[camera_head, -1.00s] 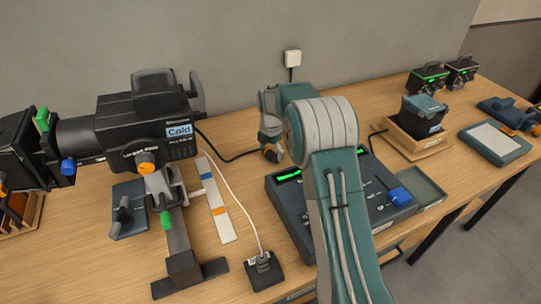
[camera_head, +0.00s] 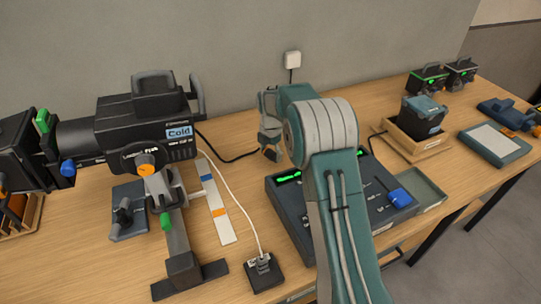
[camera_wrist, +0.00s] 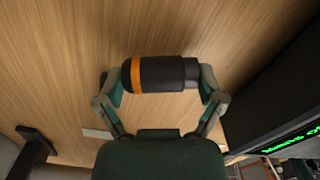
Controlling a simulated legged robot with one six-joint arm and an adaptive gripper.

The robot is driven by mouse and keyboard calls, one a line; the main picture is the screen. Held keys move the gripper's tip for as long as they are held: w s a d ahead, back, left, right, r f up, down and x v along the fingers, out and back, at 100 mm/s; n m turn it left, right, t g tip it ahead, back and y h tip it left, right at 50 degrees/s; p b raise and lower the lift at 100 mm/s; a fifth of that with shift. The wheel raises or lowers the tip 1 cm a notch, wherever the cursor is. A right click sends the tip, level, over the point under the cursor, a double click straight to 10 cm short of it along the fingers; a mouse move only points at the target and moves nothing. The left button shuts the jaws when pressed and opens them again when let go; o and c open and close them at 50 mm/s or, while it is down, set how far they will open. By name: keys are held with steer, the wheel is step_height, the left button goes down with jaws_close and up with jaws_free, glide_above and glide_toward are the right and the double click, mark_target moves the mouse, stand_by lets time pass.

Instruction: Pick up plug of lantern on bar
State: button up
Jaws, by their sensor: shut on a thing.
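The plug (camera_wrist: 165,74) is a black cylinder with an orange band, in the middle of the wrist view. My gripper (camera_wrist: 162,80) is shut on it, one finger at each end. Whether the plug touches the table below cannot be told. In the head view my gripper (camera_head: 271,150) is low over the table behind the fader desk, and the plug is mostly hidden. The black lantern (camera_head: 146,130), labelled Cold, stands on the bar (camera_head: 177,235) at left. A black cable (camera_head: 228,160) runs from behind the lantern toward my gripper.
The fader desk (camera_head: 285,215), with green displays, is just right of my gripper. A white cable (camera_head: 237,195) runs to a black box (camera_head: 264,272) in front. A wooden tray (camera_head: 404,144) holds a teal-topped device at right.

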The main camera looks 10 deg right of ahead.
steer(key=s+r, duration=0.3)
steer(key=s, duration=0.1)
steer(key=s+a+r, duration=0.1)
steer(key=s+r, duration=0.7)
steer(key=shift+s+a+r, duration=0.1)
steer(key=shift+a, duration=0.05)
steer(key=shift+s+a+r, duration=0.1)
steer(key=shift+s+r, duration=0.1)
steer(key=shift+s, duration=0.3)
steer(key=shift+s+r, duration=0.15)
steer(key=shift+s, duration=0.3)
